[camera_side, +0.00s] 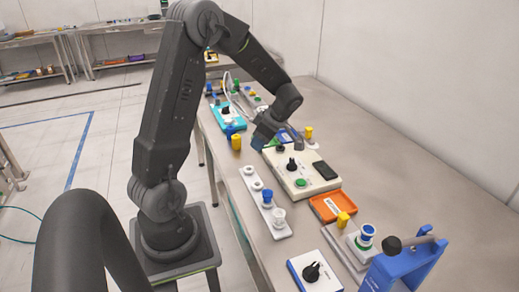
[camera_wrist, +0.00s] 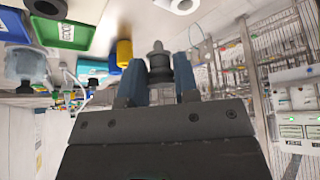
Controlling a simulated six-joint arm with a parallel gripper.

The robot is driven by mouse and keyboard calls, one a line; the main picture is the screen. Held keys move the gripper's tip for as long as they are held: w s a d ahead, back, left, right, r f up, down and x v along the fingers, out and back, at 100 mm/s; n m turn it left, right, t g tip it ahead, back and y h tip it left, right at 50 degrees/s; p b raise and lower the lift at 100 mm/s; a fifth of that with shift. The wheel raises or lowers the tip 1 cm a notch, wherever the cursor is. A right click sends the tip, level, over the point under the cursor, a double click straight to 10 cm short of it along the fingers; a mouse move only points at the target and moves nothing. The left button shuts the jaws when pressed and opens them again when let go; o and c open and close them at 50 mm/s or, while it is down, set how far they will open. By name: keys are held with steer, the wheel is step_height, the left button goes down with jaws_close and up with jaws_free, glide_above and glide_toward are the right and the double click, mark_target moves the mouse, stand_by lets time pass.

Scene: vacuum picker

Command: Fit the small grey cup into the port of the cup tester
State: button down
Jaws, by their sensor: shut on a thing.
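My gripper (camera_wrist: 161,85) has its two blue fingers closed on the small grey cup (camera_wrist: 158,62), a dark ringed piece with a paler grey tip. The cup sticks out past the fingertips in the wrist view. In the side view my gripper (camera_side: 260,138) hangs over the bench, left of and behind a cream box (camera_side: 298,183) with a black knob, a green button and a dark panel. This box may be the cup tester; I cannot tell for sure. The port cannot be made out, and the cup is too small to tell in the side view.
A white rack (camera_side: 270,213) with white and blue cups stands along the bench's left edge. An orange tray (camera_side: 332,207), a blue stand (camera_side: 405,266) and a white box with a knob (camera_side: 315,272) are nearer. Yellow pieces (camera_side: 236,141) stand behind.

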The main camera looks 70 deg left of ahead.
steer(key=w+a+r, duration=0.3)
steer(key=w+r, duration=0.1)
steer(key=w, duration=0.6)
steer(key=shift+s+a+f, duration=0.1)
steer(key=shift+a+f, duration=0.05)
steer(key=shift+f, duration=1.3)
steer(key=shift+s+a+f, duration=0.1)
steer(key=shift+f, duration=1.35)
steer(key=c, duration=1.4)
jaws_free()
jaws_close()
steer(key=shift+f, duration=1.25)
